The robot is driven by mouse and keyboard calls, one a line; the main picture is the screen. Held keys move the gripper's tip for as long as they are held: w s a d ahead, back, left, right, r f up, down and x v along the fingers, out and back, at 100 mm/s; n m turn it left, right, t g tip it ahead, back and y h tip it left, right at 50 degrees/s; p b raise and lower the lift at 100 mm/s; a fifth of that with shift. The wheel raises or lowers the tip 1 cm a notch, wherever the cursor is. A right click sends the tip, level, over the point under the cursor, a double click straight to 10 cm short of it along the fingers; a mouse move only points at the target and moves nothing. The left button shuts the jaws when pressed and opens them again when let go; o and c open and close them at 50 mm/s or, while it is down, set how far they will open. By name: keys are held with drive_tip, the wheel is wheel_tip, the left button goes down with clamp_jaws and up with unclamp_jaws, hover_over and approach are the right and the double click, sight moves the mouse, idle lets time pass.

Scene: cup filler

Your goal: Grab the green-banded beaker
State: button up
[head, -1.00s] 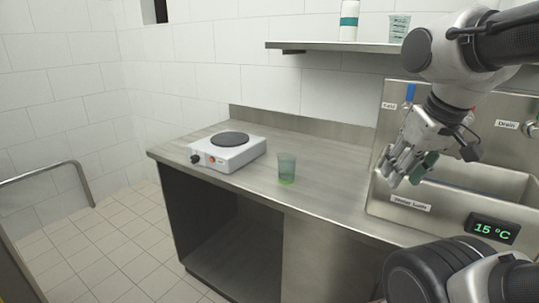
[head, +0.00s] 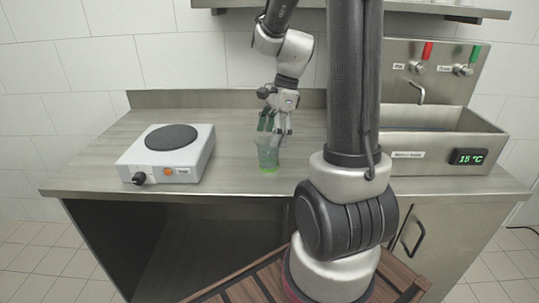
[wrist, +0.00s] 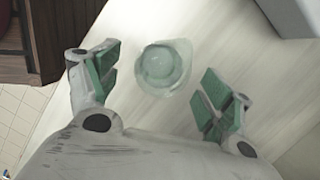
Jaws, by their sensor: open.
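The beaker (head: 267,156) is translucent pale green with a bright green band at its bottom. It stands upright on the steel counter near the front edge, right of the hot plate. My gripper (head: 274,124) is just above and behind the beaker in the head view and partly overlaps its rim. In the wrist view my gripper (wrist: 160,87) is open, with green pads on both sides. The beaker (wrist: 163,66) shows there between and a little beyond the fingers, and I see no finger touching it.
A white hot plate (head: 186,160) with a dark disc stands on the counter (head: 95,175) left of the beaker. A sink (head: 440,148) with a tap and a 15 °C display (head: 468,157) is at the right. A shelf (head: 455,12) hangs above. The counter behind the hot plate is clear.

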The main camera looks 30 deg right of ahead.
sight(261, 169)
drive_tip(key=x, duration=0.7)
drive_tip(key=shift+w+f, duration=0.2)
drive_tip(key=shift+f, duration=0.1)
drive_tip(key=c, duration=1.1)
